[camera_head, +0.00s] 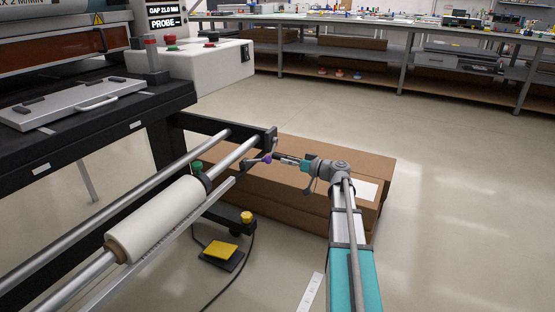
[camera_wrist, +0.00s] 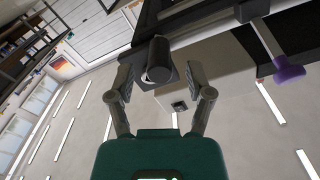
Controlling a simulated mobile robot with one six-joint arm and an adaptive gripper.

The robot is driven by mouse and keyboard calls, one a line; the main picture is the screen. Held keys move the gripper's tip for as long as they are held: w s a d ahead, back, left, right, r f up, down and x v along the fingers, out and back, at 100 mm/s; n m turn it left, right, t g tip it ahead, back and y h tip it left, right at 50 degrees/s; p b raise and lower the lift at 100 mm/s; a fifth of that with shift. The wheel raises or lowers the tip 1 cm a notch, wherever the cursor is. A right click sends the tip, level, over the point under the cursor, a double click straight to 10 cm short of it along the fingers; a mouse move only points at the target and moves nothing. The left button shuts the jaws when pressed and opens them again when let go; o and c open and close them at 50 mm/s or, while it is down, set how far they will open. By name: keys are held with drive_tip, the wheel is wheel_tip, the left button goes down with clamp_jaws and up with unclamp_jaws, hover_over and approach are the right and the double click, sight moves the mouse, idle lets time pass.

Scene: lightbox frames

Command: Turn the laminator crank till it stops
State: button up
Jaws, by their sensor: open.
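My gripper (camera_head: 279,159) is just right of the knob in the head view. In the wrist view my gripper (camera_wrist: 159,75) is open, and a dark cylindrical end (camera_wrist: 158,60) shows between its fingers. I cannot tell how far off that cylinder is.
Brown cardboard boxes (camera_head: 330,164) lie on the floor below and behind my gripper. A white roll (camera_head: 157,219) sits on the frame's rod. A yellow pedal (camera_head: 221,250) with a cable lies on the floor. The floor (camera_head: 460,190) to the right is clear.

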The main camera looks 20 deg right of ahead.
sight(279, 158)
drive_tip(key=shift+x, duration=2)
drive_tip(key=shift+s, duration=0.1)
clamp_jaws()
